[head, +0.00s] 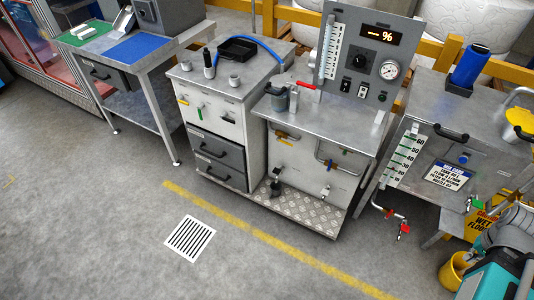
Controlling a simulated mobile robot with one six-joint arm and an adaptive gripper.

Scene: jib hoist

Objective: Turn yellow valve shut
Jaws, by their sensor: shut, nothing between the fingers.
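On the upper front of the left grey cabinet (228,125), a small yellow lever handle (183,101) lies near a green lever handle (200,111). On the front panel of the middle bench (325,128), a pipe carries an orange-yellow handle (282,135). The handles are too small to tell whether either yellow one is open or shut. My gripper does not show in this view.
A gauge panel (372,55) stands on the middle bench. A right-hand cabinet (450,150) has a red-handled tap (404,228) low at its front. A yellow bucket (455,272) stands lower right. The floor (120,220) before the cabinets is clear, with a flat drain grate (190,238).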

